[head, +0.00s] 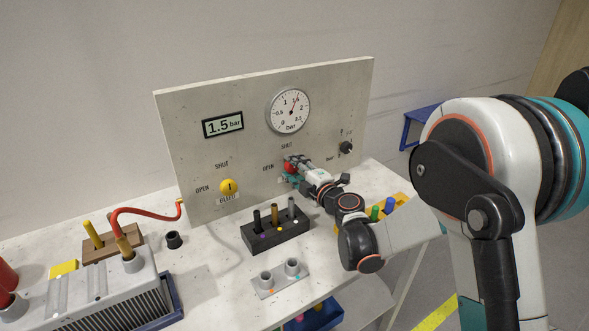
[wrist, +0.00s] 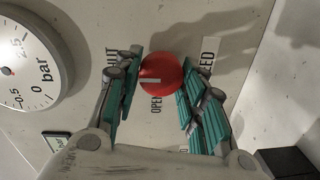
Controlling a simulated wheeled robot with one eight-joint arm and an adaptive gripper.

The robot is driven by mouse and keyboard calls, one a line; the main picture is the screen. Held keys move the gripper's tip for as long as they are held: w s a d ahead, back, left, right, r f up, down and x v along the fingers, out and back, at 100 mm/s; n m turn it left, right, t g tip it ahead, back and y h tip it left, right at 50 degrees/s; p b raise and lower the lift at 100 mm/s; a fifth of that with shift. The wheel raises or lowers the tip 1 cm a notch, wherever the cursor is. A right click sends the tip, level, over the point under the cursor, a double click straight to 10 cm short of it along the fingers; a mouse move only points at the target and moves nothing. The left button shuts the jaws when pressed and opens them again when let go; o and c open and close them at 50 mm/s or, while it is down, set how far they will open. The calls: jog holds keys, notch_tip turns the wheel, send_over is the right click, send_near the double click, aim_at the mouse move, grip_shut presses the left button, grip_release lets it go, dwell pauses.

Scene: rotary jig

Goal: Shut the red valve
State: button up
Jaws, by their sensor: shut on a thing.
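The red valve (wrist: 163,72) is a round knob on the upright panel, with a short white mark on its face. In the wrist view the mark lies on the knob's left half, pointing roughly toward the partly hidden SHUT label; the OPEN label is below the knob. My gripper (wrist: 160,76) has its teal-padded fingers on both sides of the knob and is shut on it. In the head view the red valve (head: 288,167) shows only partly behind my gripper (head: 291,173). Its mark cannot be made out there.
The panel also carries a yellow bleed valve (head: 227,187), a dial gauge (head: 291,110), a 1.5 bar display (head: 222,125) and a small black knob (head: 346,148). A dark block (head: 262,238) with upright pegs stands on the table below. A red hose (head: 143,211) is at left.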

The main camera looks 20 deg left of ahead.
jog(key=o, duration=1)
jog(key=shift+w+f, duration=0.1)
jog(key=shift+o, duration=0.2)
jog(key=f+v, duration=0.1)
jog(key=v, duration=1.1)
jog(key=shift+r, duration=0.5)
